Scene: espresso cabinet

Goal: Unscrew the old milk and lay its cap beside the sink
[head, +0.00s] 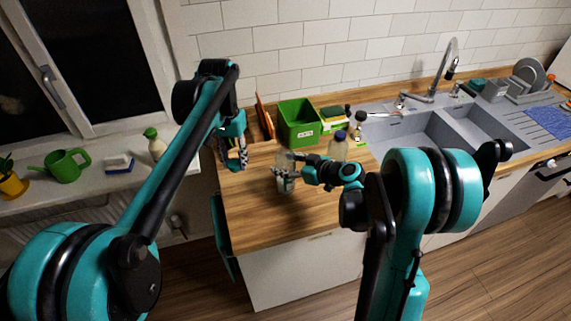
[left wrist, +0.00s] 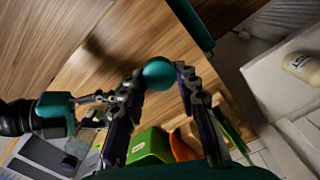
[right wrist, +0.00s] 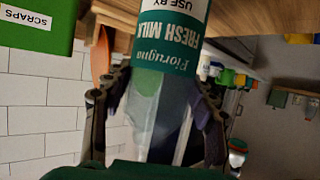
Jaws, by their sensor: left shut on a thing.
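My left gripper (head: 236,158) is shut on a round teal cap (left wrist: 158,74), held between its fingertips above the left part of the wooden counter. My right gripper (head: 287,168) is at the milk bottle (right wrist: 168,50), to the right of my left gripper. The bottle has a white and teal "Fresh Milk" label and a clear body, and it is between my right fingers. Its neck is hard to make out. The cap is apart from the bottle. The grey sink (head: 385,133) is set into the counter further right.
A green scraps bin (head: 299,122) stands at the back of the counter. A bottle with a blue cap (head: 338,147) stands between my right gripper and the sink. The front of the wooden counter is clear. A windowsill (head: 60,193) with a green watering can (head: 66,165) is at left.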

